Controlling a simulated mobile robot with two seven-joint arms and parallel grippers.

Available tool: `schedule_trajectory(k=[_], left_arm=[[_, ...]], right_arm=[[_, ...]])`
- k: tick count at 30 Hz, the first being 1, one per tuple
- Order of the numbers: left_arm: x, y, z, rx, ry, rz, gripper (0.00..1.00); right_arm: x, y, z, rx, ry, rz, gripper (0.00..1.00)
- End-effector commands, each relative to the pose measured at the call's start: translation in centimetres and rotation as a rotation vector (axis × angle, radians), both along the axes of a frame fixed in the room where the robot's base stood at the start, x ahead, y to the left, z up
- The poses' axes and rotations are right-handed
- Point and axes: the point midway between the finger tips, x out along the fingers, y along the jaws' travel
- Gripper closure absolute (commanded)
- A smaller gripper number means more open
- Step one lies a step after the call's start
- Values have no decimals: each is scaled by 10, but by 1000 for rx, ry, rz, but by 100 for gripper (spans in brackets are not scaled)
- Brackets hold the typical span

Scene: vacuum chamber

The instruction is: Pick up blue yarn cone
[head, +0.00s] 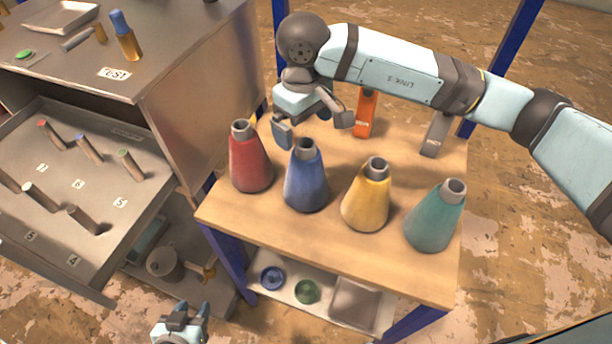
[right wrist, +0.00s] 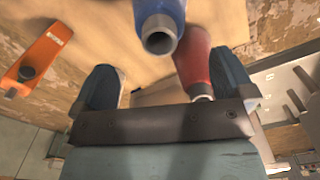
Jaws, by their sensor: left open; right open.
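The blue yarn cone (head: 306,183) stands upright on the wooden table, between the red cone (head: 250,162) and the yellow cone (head: 366,200). My right gripper (head: 313,124) is open and empty above the back of the table, just behind and above the blue cone's grey top. In the right wrist view the blue cone (right wrist: 160,20) is at the top, with its hollow tip toward the camera, beyond the open fingers. The red cone (right wrist: 196,68) shows there beside it. My left gripper (head: 182,325) is open, low at the bottom edge of the head view, away from the cones.
A green cone (head: 435,218) stands at the table's right front. An orange object (head: 365,113) and a grey one (head: 436,134) stand at the table's back. A metal cabinet (head: 150,85) with a pegged tray is at left. The wooden table (head: 225,215) has a lower shelf with spools.

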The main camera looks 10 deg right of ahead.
Motion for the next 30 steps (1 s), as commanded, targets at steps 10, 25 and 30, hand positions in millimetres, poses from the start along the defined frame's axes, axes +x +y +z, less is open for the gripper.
schedule_trajectory(k=[10,25,30], left_arm=[[-1,1,4,4,1,-2,57],[-1,2,9,12,-12,-5,57],[-1,3,8,13,-10,-5,57]], right_arm=[[-3,-1,-31,2,4,-1,0],[-4,-3,-72,4,0,0,0],[-4,-3,-72,4,0,0,25]])
